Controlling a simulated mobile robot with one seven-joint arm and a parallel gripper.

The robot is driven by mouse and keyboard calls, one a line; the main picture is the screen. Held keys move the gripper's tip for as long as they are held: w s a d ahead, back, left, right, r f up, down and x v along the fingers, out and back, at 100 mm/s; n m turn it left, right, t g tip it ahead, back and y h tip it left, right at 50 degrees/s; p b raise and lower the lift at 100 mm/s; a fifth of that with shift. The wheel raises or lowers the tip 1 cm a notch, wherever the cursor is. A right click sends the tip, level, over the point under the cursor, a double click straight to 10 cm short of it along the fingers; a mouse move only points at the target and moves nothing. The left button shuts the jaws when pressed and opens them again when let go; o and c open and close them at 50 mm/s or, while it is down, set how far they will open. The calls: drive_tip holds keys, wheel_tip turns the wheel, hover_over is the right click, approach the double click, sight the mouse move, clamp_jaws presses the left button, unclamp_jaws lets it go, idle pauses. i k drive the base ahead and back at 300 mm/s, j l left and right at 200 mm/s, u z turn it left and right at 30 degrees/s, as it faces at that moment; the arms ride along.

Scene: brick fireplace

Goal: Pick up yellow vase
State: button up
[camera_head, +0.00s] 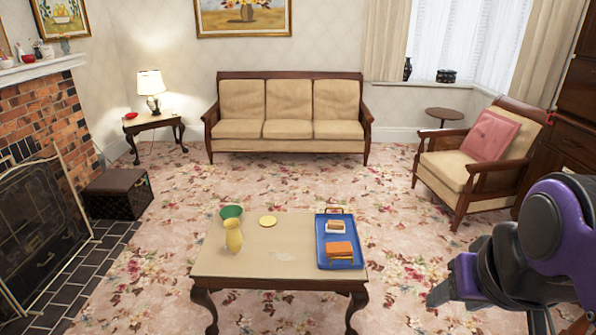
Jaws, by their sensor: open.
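The yellow vase (233,236) stands upright on the left part of the low coffee table (280,272). It has a narrow neck and a wider body. My arm shows at the lower right, off the right side of the table and far from the vase. My gripper (541,322) is only partly in view at the bottom edge, and its fingertips are hard to make out. I see nothing held in it.
A blue tray (324,256) with food-like items is at the table's right end. A sofa (287,130), an armchair (470,181) and a brick fireplace (40,125) surround open carpet.

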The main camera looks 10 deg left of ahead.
sight(233, 237)
drive_tip(key=u, duration=1.1)
drive_tip(key=z, duration=0.3)
drive_tip(key=i+j+z, duration=0.2)
drive_tip(key=z, duration=0.2)
drive_tip(key=i+j+z, duration=0.55)
drive_tip(key=i+j, duration=0.35)
drive_tip(key=j, duration=0.15)
